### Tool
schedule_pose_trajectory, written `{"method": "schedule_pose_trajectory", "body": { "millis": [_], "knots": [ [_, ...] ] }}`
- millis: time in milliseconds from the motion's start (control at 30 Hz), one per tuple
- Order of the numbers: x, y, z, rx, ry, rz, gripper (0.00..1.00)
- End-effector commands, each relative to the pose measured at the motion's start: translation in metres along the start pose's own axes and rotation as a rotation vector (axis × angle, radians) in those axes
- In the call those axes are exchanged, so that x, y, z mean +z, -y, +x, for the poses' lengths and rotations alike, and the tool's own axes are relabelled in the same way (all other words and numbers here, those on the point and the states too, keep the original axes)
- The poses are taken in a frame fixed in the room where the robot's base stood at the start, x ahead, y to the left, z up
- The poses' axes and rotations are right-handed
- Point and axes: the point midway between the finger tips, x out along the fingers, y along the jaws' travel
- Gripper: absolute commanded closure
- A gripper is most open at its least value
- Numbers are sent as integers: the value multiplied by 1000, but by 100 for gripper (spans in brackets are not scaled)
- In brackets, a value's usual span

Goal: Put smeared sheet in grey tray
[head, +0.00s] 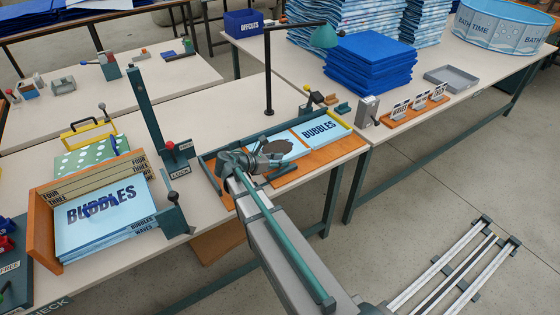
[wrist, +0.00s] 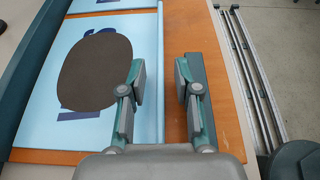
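The smeared sheet (wrist: 45,115) is light blue with a large dark brown oval smear over its dark lettering. It lies flat on an orange board (wrist: 180,30). In the head view the dark smear (head: 274,147) shows just beyond my gripper (head: 262,164), which hides part of the sheet. The shallow grey tray (head: 468,76) stands on the far right table, away from my gripper, and looks empty.
A clean BUBBLES sheet (head: 328,128) lies beside the smeared one. A dark bar (wrist: 205,110) sits by my right finger. A tall teal post (head: 144,105), a lamp (head: 324,36), a blue stack (head: 370,65) and a small sign rack (head: 412,112) stand around.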

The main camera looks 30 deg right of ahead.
Motion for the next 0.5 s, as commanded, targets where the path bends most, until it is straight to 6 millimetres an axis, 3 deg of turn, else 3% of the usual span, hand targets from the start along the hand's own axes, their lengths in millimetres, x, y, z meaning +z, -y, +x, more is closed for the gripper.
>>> {"method": "schedule_pose_trajectory", "body": {
  "millis": [100, 500],
  "knots": [
    [-6, 1, 2, -1, -1, 1, 67],
    [-4, 2, -76, 2, -1, 0, 67]
  ]
}}
